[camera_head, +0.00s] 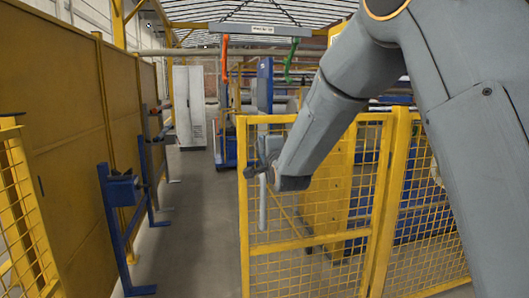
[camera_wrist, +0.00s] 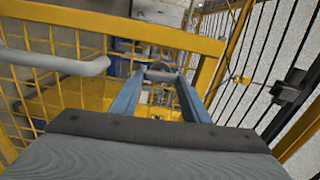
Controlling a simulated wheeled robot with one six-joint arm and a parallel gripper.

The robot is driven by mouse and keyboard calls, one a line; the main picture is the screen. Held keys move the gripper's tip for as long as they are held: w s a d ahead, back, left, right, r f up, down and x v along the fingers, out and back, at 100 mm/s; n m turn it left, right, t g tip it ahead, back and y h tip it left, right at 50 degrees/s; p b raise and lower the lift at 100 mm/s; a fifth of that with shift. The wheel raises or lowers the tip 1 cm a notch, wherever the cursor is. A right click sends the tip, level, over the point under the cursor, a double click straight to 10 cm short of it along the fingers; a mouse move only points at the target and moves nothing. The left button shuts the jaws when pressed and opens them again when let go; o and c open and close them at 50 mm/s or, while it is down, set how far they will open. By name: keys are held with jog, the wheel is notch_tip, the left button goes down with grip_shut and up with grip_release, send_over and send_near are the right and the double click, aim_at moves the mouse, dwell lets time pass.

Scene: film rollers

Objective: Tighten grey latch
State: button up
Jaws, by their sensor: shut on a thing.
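My gripper (camera_head: 264,160) is at the left post of the yellow mesh gate, at the end of my grey arm. In the wrist view its two blue fingers (camera_wrist: 160,77) are closed on a small rounded grey piece (camera_wrist: 160,74), which looks like the grey latch. The fingers and the dim picture hide most of this piece, so how tight it sits cannot be told. A grey bar (camera_head: 262,205) hangs upright just below my gripper in the head view. A grey tube (camera_wrist: 55,63) with a rounded end lies left of the fingers in the wrist view.
The yellow mesh gate (camera_head: 283,243) fills the middle, with my arm crossing over it. A blue stand (camera_head: 117,225) and a yellow wall (camera_head: 50,120) line the left side. The grey floor (camera_head: 195,220) between is clear. A white cabinet (camera_head: 188,105) stands farther back.

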dwell(0.4)
jog(key=o, duration=1)
jog(key=shift+o, duration=0.2)
jog(key=shift+s, duration=0.1)
jog(key=b+v, duration=0.1)
jog(key=v, duration=0.6)
jog(key=shift+s, duration=0.3)
jog(key=shift+d, duration=0.15)
